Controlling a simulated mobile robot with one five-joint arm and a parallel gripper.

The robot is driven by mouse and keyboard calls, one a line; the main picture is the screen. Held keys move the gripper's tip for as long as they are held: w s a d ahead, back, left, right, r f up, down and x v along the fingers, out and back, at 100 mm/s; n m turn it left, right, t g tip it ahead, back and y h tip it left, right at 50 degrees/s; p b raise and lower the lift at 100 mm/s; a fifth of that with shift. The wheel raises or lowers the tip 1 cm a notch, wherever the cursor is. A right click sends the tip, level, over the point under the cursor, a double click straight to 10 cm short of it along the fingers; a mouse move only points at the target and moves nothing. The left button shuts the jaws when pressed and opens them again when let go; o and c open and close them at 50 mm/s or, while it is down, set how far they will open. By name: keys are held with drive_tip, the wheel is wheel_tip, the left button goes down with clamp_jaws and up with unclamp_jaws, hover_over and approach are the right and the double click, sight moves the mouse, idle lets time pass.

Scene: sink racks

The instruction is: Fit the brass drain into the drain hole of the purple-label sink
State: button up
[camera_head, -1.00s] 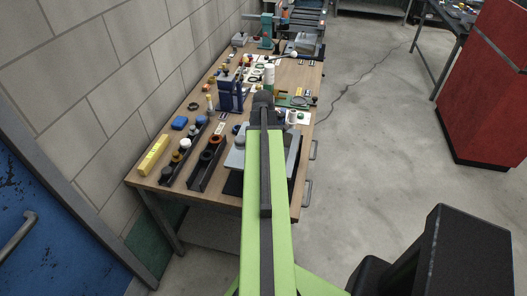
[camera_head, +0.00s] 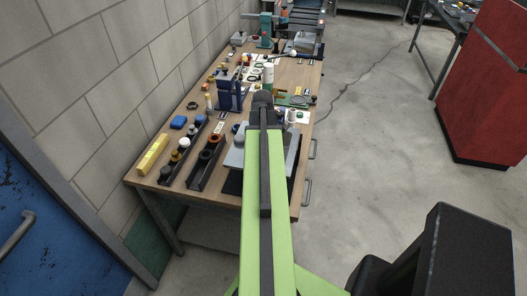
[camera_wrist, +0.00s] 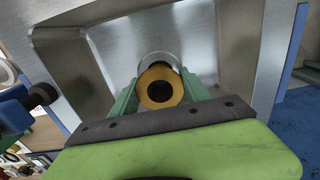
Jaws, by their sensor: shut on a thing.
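The brass drain (camera_wrist: 160,87), a gold ring with a dark centre, sits between the two green fingers of my gripper (camera_wrist: 160,80) in the wrist view. The gripper is shut on it. A steel sink (camera_wrist: 225,45) with sloping walls lies just beyond. Its round drain hole (camera_wrist: 155,58) shows as a bright rim behind and slightly above the drain, partly covered by it. I cannot tell whether the drain touches the hole. No purple label is readable. In the head view my arm hides the gripper and much of a grey sink (camera_head: 238,158).
The wooden workbench (camera_head: 146,182) runs along the block wall. Dark racks (camera_head: 196,178) with rings, a yellow block (camera_head: 153,155) and a blue stand (camera_head: 229,95) are left of my arm. A dark knob (camera_wrist: 42,93) is left of the sink. Open floor lies right.

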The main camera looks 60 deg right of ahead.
drive_tip(key=shift+f+b, duration=0.8)
drive_tip(key=shift+f, duration=0.05)
drive_tip(key=o, duration=1.6)
wheel_tip(320, 180, up, 18)
drive_tip(key=p, duration=1.7)
drive_tip(key=shift+f, duration=0.25)
